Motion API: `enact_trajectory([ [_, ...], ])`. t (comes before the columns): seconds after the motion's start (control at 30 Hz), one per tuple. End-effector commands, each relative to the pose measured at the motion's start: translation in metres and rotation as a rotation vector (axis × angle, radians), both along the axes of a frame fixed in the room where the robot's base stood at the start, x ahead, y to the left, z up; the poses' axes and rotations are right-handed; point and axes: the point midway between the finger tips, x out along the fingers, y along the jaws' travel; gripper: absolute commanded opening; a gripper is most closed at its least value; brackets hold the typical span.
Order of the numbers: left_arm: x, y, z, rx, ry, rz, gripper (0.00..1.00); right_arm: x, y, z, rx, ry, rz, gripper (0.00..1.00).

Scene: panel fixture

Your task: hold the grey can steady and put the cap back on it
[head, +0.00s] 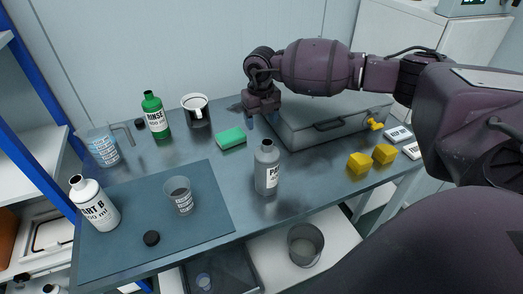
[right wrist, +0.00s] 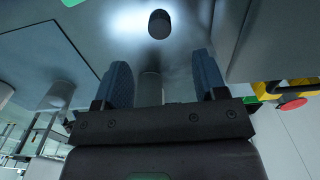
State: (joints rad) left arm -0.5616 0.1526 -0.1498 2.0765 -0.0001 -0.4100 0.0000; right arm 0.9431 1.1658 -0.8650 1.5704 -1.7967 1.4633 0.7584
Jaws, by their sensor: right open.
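The grey can (head: 267,172) stands upright on the table just right of the blue mat. Its top is dark; I cannot tell whether that is its opening or a cap. A small black cap (head: 151,238) lies on the mat near the front edge. My right gripper (head: 249,116) is above the table behind the can, pointing down and apart from it. In the right wrist view its two blue fingers (right wrist: 155,85) are spread, with nothing clearly held. A small dark cylinder (right wrist: 158,24) shows beyond them; I cannot tell what it is. My left gripper is not in view.
A white bottle (head: 96,205) and a clear cup (head: 181,197) stand on the mat (head: 205,225). A green bottle (head: 155,117), black mug (head: 197,112) and green sponge (head: 231,138) are behind. A grey case (head: 310,135) and yellow blocks (head: 360,163) are right of the can.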

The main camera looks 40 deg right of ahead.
Motion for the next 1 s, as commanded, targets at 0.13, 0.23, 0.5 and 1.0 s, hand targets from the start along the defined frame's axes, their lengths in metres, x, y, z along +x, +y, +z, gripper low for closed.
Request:
enact_trajectory([
  [0.13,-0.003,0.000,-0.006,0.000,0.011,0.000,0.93,-0.001,0.001,-0.025,0.001,0.007,0.001,0.65],
  [0.23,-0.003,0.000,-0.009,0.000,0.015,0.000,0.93,-0.001,0.001,-0.039,0.001,0.006,0.001,0.65],
  [0.5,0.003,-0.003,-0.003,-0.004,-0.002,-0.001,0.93,-0.001,0.001,-0.046,0.001,0.001,0.001,0.65],
  [1.0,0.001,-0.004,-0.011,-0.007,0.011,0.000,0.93,-0.006,0.004,-0.083,0.001,0.007,0.001,0.65],
])
